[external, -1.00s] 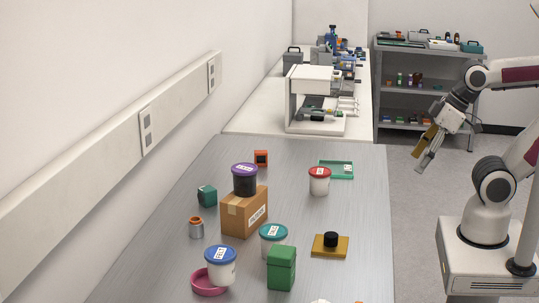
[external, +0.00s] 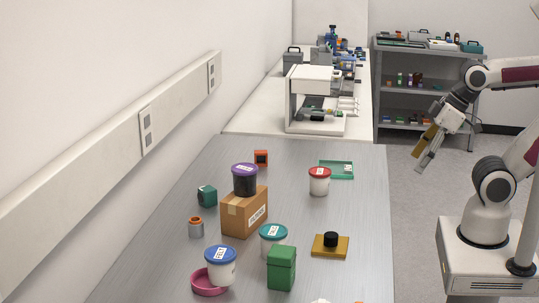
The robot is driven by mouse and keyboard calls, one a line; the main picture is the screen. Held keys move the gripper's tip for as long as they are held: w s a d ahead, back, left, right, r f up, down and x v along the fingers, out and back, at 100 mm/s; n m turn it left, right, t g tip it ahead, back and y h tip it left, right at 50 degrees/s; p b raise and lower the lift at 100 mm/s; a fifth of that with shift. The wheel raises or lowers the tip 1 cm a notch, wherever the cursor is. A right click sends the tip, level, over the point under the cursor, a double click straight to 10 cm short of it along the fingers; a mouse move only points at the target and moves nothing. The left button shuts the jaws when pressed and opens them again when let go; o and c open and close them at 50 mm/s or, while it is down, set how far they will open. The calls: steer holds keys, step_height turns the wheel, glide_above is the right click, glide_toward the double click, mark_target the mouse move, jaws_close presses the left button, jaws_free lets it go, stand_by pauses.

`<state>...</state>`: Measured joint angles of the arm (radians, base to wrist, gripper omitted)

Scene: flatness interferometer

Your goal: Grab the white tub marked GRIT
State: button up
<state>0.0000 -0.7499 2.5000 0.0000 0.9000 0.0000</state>
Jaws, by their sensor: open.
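Three white tubs stand on the grey table. One has a red lid (external: 320,184) and stands toward the back right, in front of a green tray. One has a teal lid (external: 272,246) and stands in the middle, partly behind a green box. One has a blue lid (external: 222,272) and stands at the front left, by a pink dish. Their labels are too small to read surely, so I cannot tell which says GRIT. My gripper (external: 420,163) is open and empty, pointing down, off the table's right side and away from all the tubs.
A dark tub with a purple lid (external: 245,182) sits on a cardboard box (external: 239,216). A green box (external: 282,270), a mustard block with a black knob (external: 330,248), a green tray (external: 342,168) and a pink dish (external: 205,289) stand around. The table's right strip is mostly clear.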

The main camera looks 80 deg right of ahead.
steer(key=shift+w+d, duration=0.1)
steer(key=shift+c, duration=0.2)
stand_by(0.5)
step_height(320, 180, up, 8)
steer(key=n+t+h, duration=0.2)
steer(key=t+h, duration=0.3)
steer(key=t, duration=0.1)
glide_above(326, 169)
steer(key=d, duration=0.1)
steer(key=w+d+f+n+t+y, duration=0.1)
steer(key=w+d+f+n+y, duration=0.2)
steer(key=f+y, duration=0.15)
steer(key=w+d+f+n+y, duration=0.2)
steer(key=w+f+y, duration=0.1)
steer(key=f, duration=0.3)
steer(key=s+f+y, duration=0.2)
steer(key=s+f, duration=0.1)
steer(key=s+a+f+n+g+y, duration=0.1)
steer(key=s+f+y, duration=0.1)
steer(key=s+f, duration=0.1)
steer(key=s+f+n+g+y, duration=0.1)
steer(key=s+f+y, duration=0.2)
steer(key=f, duration=0.1)
steer(key=shift+s+a+f, duration=0.15)
steer(key=shift+s+a, duration=0.05)
steer(key=shift+a, duration=0.05)
steer(key=shift+s+a+f+y, duration=0.25)
steer(key=shift+a+f+y, duration=0.1)
steer(key=shift+a+y, duration=0.15)
